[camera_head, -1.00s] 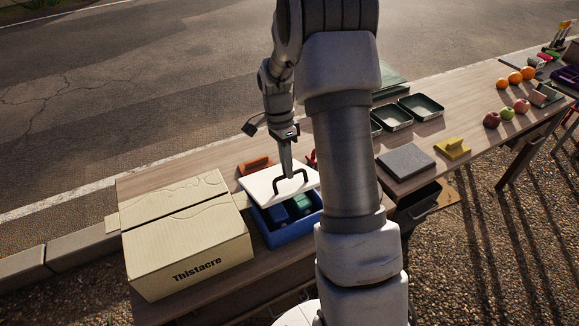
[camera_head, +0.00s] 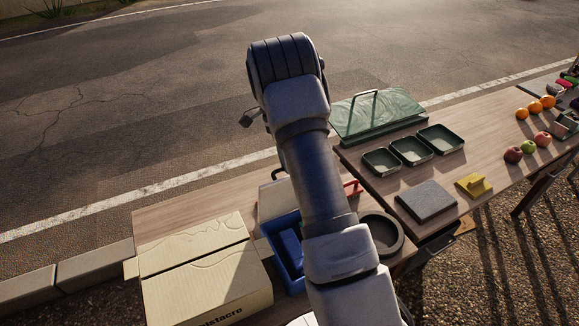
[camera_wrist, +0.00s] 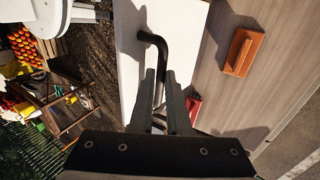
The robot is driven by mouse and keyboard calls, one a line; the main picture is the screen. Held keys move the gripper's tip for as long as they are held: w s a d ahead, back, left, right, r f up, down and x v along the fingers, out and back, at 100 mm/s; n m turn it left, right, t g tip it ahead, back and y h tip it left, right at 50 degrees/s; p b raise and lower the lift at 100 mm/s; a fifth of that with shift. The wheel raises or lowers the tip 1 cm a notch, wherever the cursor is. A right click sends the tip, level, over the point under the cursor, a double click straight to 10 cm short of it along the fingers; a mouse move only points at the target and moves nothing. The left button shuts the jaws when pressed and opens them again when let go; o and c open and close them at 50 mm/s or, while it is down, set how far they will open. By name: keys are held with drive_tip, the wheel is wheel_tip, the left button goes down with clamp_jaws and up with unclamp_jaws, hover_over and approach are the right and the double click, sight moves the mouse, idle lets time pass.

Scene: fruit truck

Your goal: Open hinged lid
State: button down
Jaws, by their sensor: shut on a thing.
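The white lid (camera_head: 271,199) of the blue box (camera_head: 272,232) now stands raised and steeply tilted at the box's far side. It fills the upper middle of the wrist view (camera_wrist: 158,15). Its black bar handle (camera_wrist: 150,37) also shows a little above the lid in the head view (camera_head: 279,172). My gripper (camera_wrist: 160,82) is shut on the handle, its two fingers around the bar's end. The blue box stands open with a blue item (camera_head: 291,247) inside. My arm hides the box's right part and my gripper in the head view.
A cardboard box (camera_head: 200,270) stands close on the left. A dark round bowl (camera_head: 397,235) and a red-handled thing (camera_head: 353,187) are on the right. An orange block (camera_wrist: 243,51) lies on the table. Green trays (camera_head: 411,149) and a green-lidded case (camera_head: 376,113) stand farther right.

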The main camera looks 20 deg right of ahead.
drive_tip(key=shift+w+a+f, duration=0.15)
drive_tip(key=shift+w+f, duration=0.25)
drive_tip(key=shift+w, duration=0.4)
drive_tip(key=c, duration=0.9)
unclamp_jaws()
drive_tip(key=shift+w, duration=0.25)
drive_tip(key=shift+r, duration=0.1)
drive_tip(key=shift+v, duration=5.9)
drive_tip(key=shift+s, duration=0.2)
